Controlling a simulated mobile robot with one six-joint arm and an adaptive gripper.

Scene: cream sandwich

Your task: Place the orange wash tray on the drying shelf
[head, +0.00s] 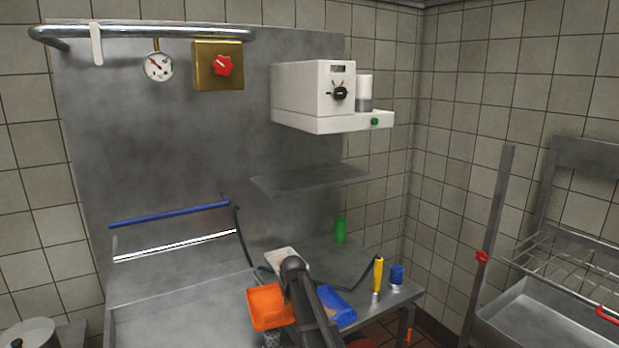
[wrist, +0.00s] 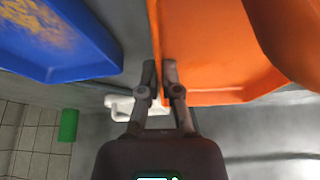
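The orange wash tray (head: 268,308) is a shallow open tray just left of my arm in the head view. It fills the upper right of the wrist view (wrist: 215,55). My gripper (wrist: 160,70) has its two fingers close together on either side of the tray's near wall, pinching it. My arm hides the fingers in the head view. A wire rack (head: 560,262) stands at the far right, and a flat grey wall shelf (head: 308,179) is at the back; I cannot tell which is the drying shelf.
A blue tray (head: 337,306) with orange-yellow residue (wrist: 38,20) lies right of my arm. A yellow-handled tool (head: 378,275), a blue pot (head: 397,275) and a green cylinder (head: 340,230) stand on the metal counter. The steel basin (head: 180,320) is at left. A red-clamped post (head: 487,240) stands before the rack.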

